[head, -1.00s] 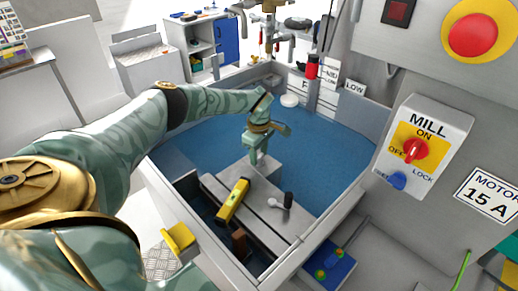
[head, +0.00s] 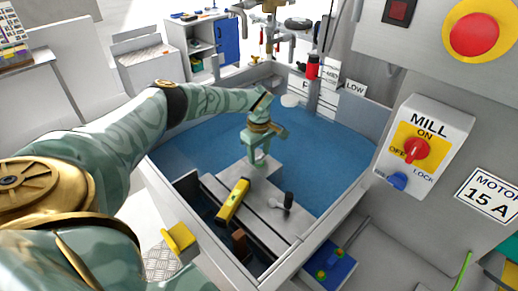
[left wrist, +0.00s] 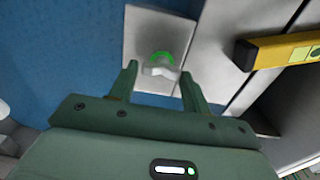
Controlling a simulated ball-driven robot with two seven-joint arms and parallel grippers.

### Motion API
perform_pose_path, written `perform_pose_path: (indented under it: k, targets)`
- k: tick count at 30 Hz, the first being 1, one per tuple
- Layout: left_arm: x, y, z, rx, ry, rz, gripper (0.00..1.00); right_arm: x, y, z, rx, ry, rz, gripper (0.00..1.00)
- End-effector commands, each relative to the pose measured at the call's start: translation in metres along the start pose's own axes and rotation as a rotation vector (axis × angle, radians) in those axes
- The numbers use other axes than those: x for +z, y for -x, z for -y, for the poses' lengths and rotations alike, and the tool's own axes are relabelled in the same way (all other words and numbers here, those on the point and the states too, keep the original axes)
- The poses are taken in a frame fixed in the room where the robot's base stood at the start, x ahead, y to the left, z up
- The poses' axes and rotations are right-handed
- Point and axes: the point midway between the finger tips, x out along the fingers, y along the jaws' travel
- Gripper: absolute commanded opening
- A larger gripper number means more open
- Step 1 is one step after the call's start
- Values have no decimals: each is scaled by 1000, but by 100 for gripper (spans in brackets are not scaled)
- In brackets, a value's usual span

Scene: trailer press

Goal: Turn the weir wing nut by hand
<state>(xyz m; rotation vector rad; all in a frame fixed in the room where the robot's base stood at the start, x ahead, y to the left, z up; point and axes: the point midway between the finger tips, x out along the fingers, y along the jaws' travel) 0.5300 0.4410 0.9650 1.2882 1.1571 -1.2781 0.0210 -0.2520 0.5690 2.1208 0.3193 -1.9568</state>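The wing nut (left wrist: 163,69) is pale grey with a green patch behind it, on a light grey block, in the left wrist view. My left gripper (left wrist: 160,74) is open, with one finger on each side of the wing nut. A gap shows between the nut and the fingers; I cannot tell their depth relative to it. In the head view my left gripper (head: 258,163) points down over the grey block (head: 273,174), and the wing nut cannot be made out there. My right gripper is not in view.
A yellow spirit level (head: 233,201) and a black-ended tool (head: 288,202) lie on grey planks beside the block. The blue tank floor (head: 325,165) is clear to the right. The tank's metal rim (head: 318,239) stands around this area.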

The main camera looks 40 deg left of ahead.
Motion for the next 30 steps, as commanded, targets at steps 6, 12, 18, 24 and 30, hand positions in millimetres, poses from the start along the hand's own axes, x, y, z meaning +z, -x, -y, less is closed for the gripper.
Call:
perform_pose_path:
  k: [6, 12, 18, 24, 30]
  targets:
    - [0, 0, 0, -1, 1, 1, 65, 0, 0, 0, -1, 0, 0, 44]
    - [1, 5, 0, -2, 1, 2, 65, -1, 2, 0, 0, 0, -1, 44]
    - [0, 44, 0, 2, 0, 2, 65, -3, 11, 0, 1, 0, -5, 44]
    - [0, 100, -1, 3, 1, 1, 65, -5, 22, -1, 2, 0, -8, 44]
    - [0, 143, 0, 1, 2, 1, 65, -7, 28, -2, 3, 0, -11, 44]
